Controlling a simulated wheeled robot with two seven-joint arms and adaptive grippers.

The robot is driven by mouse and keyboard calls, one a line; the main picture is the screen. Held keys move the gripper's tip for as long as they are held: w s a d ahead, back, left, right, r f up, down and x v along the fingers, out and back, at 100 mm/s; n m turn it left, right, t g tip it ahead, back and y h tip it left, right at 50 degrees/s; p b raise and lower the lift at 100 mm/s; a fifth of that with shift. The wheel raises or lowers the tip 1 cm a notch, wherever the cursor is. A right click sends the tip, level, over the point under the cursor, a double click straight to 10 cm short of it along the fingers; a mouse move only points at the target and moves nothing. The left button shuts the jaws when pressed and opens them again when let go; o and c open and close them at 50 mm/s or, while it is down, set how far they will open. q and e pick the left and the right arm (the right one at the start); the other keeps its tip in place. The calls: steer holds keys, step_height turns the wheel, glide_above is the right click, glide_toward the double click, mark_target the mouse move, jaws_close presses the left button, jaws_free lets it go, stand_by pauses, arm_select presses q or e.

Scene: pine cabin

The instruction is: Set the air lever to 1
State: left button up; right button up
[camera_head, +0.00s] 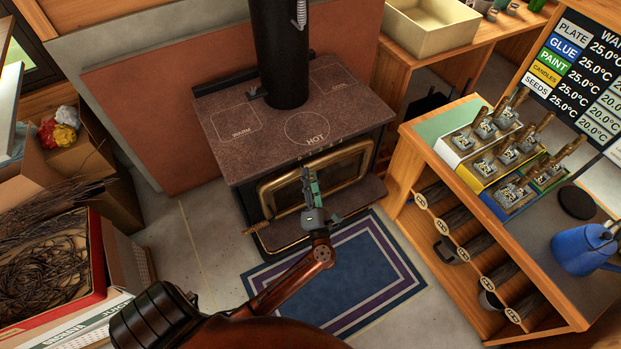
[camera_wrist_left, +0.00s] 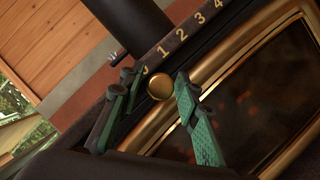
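The wood stove (camera_head: 290,110) stands at the middle back with a number scale along its front top edge. In the left wrist view, a round brass knob (camera_wrist_left: 160,87), which looks like the air lever's knob, sits just under the scale (camera_wrist_left: 181,34), near its 0 end and below the 1. My left gripper (camera_head: 309,180) is in front of the stove's upper front. Its green fingers are open (camera_wrist_left: 153,78), one on each side of the knob in the left wrist view. I cannot tell whether they touch it. My right gripper is not in view.
The brass-framed stove door (camera_wrist_left: 255,100) lies below the scale. A black flue pipe (camera_head: 280,55) rises from the stovetop. A twig crate (camera_head: 95,255) is left. A rug (camera_head: 370,275) covers the floor.

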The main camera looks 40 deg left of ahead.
arm_select(q)
jaws_close()
stand_by(0.3)
steer(key=w, duration=0.1)
steer(key=w+d, duration=0.1)
steer(key=w, duration=0.1)
steer(key=shift+w+d, duration=0.3)
steer(key=shift+w, duration=0.1)
steer(key=shift+c, duration=0.5)
jaws_free()
steer(key=o, duration=0.4)
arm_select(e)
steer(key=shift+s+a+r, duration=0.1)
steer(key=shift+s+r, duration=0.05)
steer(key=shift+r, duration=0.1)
